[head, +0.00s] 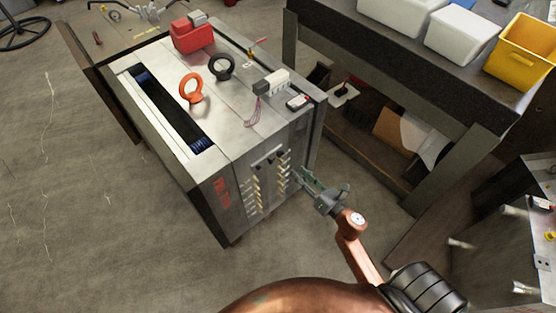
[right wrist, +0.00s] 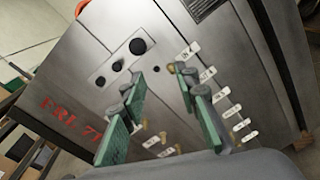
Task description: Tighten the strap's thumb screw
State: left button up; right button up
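The mould base (head: 215,172) is a large grey steel block on the floor. Its front face carries two rows of brass fittings (head: 257,190) with pale tags. My right gripper (head: 305,181) is beside the front right edge of the block. In the right wrist view the gripper (right wrist: 158,82) is open, its green-padded fingers apart and nothing between them. A small brass knob (right wrist: 171,68) shows near the right fingertip; I cannot tell whether it is the thumb screw. A light plate with dark holes (right wrist: 113,58) lies on the face, possibly the strap. My left gripper is not in view.
On the block lie an orange eyebolt (head: 192,90), a black eyebolt (head: 221,67), a red case (head: 192,36) and a pale connector block (head: 270,82). A dark workbench (head: 420,75) with white bins and a yellow bin (head: 520,50) stands right. Floor at left is clear.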

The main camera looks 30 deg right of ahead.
aim_at(281, 155)
jog(key=w+r+n, duration=0.1)
jog(key=w, duration=0.1)
jog(key=w+a+r+n, duration=0.1)
jog(key=w, duration=0.2)
jog(key=w+a+r+n+b, duration=0.1)
jog(key=w, duration=0.2)
jog(key=shift+a+t+y, duration=0.25)
jog(key=shift+t+y, duration=0.05)
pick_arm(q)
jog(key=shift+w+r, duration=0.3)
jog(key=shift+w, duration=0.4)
pick_arm(e)
jog(key=shift+c, duration=0.7)
grip_shut()
